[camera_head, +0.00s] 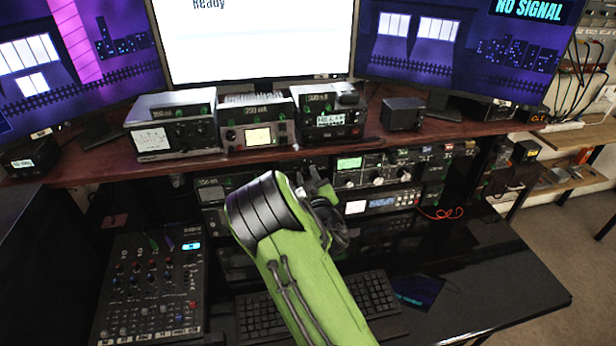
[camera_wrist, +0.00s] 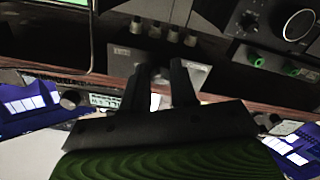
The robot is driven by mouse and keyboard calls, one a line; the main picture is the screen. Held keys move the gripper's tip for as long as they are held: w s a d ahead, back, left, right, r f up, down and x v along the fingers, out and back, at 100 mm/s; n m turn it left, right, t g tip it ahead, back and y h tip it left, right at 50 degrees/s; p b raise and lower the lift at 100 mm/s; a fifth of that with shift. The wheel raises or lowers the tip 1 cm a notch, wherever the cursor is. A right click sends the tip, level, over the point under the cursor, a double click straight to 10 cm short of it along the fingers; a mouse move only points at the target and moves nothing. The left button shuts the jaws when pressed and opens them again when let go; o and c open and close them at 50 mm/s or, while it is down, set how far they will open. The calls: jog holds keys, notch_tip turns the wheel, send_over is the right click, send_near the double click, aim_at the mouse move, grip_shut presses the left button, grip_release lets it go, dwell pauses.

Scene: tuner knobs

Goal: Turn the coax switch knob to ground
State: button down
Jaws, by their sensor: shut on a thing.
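My arm reaches up in the head view, and my gripper (camera_head: 318,182) is at the rack of radio units under the wooden shelf. In the wrist view my gripper (camera_wrist: 162,68) has its two dark fingers close together at a small grey panel (camera_wrist: 195,78). The fingers are shut on a small knob on that panel, apparently the coax switch knob. The knob is mostly hidden between the fingers, so its pointer and the ground marking cannot be read. In the head view my arm hides this panel.
A unit with a big round dial (camera_wrist: 297,25) is to the right. The wooden shelf (camera_head: 250,155) bears several radios. A mixer (camera_head: 150,290) and keyboard (camera_head: 372,293) lie below. The desk's right side is mostly clear.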

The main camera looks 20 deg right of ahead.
jog(key=shift+n, duration=1.6)
jog(key=c, duration=0.9)
grip_release()
